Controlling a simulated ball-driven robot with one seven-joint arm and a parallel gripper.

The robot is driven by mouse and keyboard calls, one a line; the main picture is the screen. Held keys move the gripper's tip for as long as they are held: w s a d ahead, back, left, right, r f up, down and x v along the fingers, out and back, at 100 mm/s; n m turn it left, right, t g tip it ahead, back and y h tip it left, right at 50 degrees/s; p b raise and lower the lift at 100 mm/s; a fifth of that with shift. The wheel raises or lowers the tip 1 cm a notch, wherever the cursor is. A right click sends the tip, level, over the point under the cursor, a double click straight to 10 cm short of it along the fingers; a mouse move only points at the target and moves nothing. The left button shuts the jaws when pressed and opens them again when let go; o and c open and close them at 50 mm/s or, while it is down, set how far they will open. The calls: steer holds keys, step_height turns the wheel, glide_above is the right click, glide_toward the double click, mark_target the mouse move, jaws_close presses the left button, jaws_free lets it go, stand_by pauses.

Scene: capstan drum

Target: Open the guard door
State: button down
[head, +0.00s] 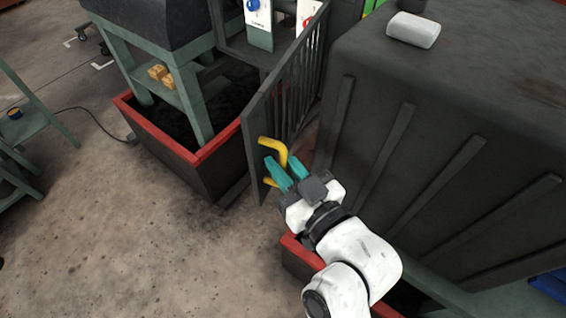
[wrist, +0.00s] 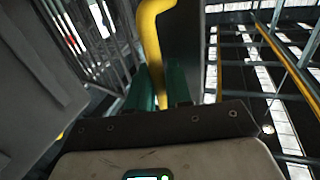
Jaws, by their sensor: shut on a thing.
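The guard door (head: 262,130) is a dark barred panel that stands ajar, its near edge swung out from the machine between a red-rimmed base and a big dark housing. A bent yellow handle (head: 274,148) is fixed near its free edge. My gripper (head: 280,172) has teal fingers and is shut on the handle, between its upper and lower ends. In the wrist view the yellow handle (wrist: 151,40) rises from between the teal fingers (wrist: 160,92), and the door's bars show at upper left. The fingers hide part of the handle.
A large dark ribbed housing (head: 430,150) stands close to the right of my arm. A red-rimmed base (head: 190,150) with green legs is left of the door. A white cylinder (head: 413,30) lies on the housing. Concrete floor (head: 150,240) at lower left is clear.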

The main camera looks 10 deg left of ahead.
steer(key=shift+d, duration=0.3)
steer(key=c, duration=1.2)
jaws_free()
steer(key=shift+w, duration=0.1)
steer(key=shift+b+v, duration=1.5)
steer(key=shift+v, duration=3.9)
